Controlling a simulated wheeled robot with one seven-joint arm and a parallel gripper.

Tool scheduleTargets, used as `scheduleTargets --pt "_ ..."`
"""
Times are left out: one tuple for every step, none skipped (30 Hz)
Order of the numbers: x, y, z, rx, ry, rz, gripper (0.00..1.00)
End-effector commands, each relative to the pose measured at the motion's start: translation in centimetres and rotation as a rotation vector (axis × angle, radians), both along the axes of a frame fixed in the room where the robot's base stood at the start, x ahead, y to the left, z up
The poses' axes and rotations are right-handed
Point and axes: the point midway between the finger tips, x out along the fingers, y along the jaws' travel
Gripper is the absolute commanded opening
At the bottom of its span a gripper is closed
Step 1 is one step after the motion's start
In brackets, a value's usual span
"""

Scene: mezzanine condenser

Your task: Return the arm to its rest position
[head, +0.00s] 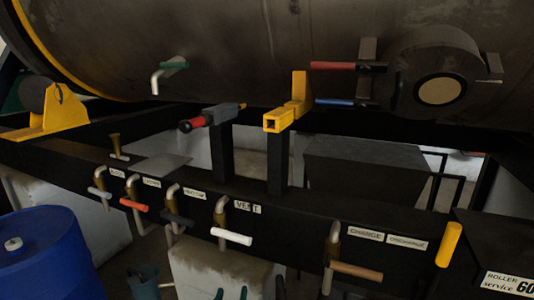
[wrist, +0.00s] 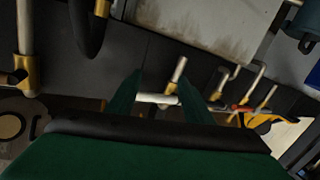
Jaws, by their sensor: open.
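My gripper (wrist: 160,88) shows in the wrist view as two dark green fingers, spread apart, with a broad green body below them. No object is gripped. The white handle (wrist: 157,98) of a valve shows in the gap between the fingers; how far it is from them I cannot tell. In the head view the same white handle (head: 232,237) sits under the VENT label (head: 247,207) on the dark beam. My arm is not clearly visible in the head view; only small dark green bits show at the bottom edge below that handle.
A row of valves includes red (head: 134,204), black (head: 177,217) and brown (head: 356,271) handles. A pale block (head: 215,268) stands below the beam and a blue drum (head: 45,255) at left. The large tank (head: 240,50) fills the top. A yellow square tube (head: 283,115) juts forward.

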Motion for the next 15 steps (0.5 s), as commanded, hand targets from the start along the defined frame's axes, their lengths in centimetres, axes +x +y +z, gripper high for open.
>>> scheduleTargets --pt "-1.3 -0.9 -1.7 -0.014 0.012 0.008 0.47" --pt "-1.9 -1.2 -2.6 -0.019 0.017 0.016 0.47" --pt "-2.9 -1.6 -3.7 -0.026 0.023 0.026 0.47" --pt "-3.6 -2.0 -4.4 -0.031 0.025 0.032 0.47" --pt "-4.4 -2.4 -5.1 -0.034 0.031 0.039 0.47" --pt "-5.4 -2.8 -6.1 -0.038 0.035 0.048 0.47" --pt "-6.2 -3.1 -6.8 -0.041 0.040 0.055 0.47" --pt "-7.0 -3.4 -7.5 -0.042 0.044 0.061 0.47" --pt "-8.1 -3.8 -8.3 -0.045 0.050 0.070 0.47" --pt "-9.0 -4.1 -8.9 -0.047 0.053 0.076 0.47" --pt "-9.8 -4.4 -9.5 -0.046 0.058 0.081 0.47" --pt "-11.0 -4.7 -10.2 -0.046 0.063 0.089 0.47" --pt "-11.9 -5.0 -10.7 -0.046 0.067 0.093 0.47" --pt "-12.8 -5.3 -11.2 -0.044 0.072 0.097 0.47" --pt "-14.0 -5.6 -11.8 -0.043 0.077 0.103 0.47"
